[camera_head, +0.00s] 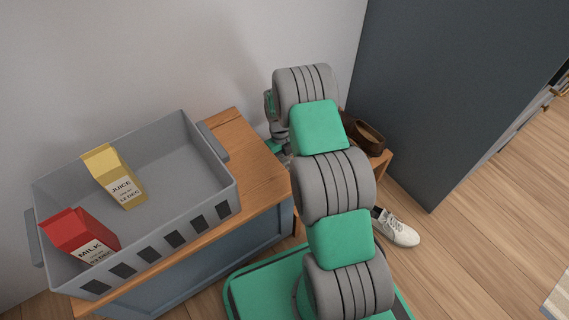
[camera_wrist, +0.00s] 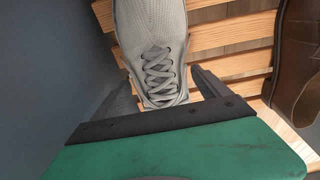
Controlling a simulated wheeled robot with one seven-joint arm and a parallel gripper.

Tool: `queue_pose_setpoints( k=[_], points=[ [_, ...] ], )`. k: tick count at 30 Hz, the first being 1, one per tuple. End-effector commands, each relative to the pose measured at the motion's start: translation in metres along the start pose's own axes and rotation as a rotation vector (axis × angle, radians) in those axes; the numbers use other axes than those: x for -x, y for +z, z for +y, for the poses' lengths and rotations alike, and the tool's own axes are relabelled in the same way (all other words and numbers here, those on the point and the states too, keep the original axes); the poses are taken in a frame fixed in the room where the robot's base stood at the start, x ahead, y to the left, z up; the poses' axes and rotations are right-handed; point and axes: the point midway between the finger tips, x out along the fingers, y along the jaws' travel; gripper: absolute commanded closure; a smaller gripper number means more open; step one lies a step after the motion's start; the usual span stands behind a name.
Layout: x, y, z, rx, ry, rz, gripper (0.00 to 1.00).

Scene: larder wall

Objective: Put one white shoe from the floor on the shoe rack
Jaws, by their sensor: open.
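A white shoe (camera_wrist: 152,30) with grey laces lies on the wooden slats of the shoe rack (camera_wrist: 232,36) in the wrist view. My gripper (camera_wrist: 161,84) is open, with one finger on each side of the shoe's laced part; I cannot tell whether they touch it. Another white shoe (camera_head: 397,228) lies on the floor in front of the rack in the head view, partly hidden by my arm. The rack (camera_head: 386,163) is mostly hidden behind my arm there, and so is much of my gripper.
A brown shoe (camera_wrist: 298,55) stands on the rack to the right of the white one; it also shows in the head view (camera_head: 369,134). A wooden-topped cabinet (camera_head: 262,170) bears a grey crate (camera_head: 180,232) with a juice carton (camera_head: 115,176) and a milk carton (camera_head: 80,236). A tall dark panel (camera_head: 440,90) stands right of the rack.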

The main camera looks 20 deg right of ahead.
Motion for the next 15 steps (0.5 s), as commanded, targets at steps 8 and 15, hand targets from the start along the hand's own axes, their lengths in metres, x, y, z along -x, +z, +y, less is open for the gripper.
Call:
queue_pose_setpoints(
  k=[8, 15],
  points=[
    [0.013, 0.0, 0.0, 0.0, -0.001, -0.003, 0.14],
    [0.073, 0.0, 0.0, 0.0, -0.002, -0.004, 0.14]
  ],
)
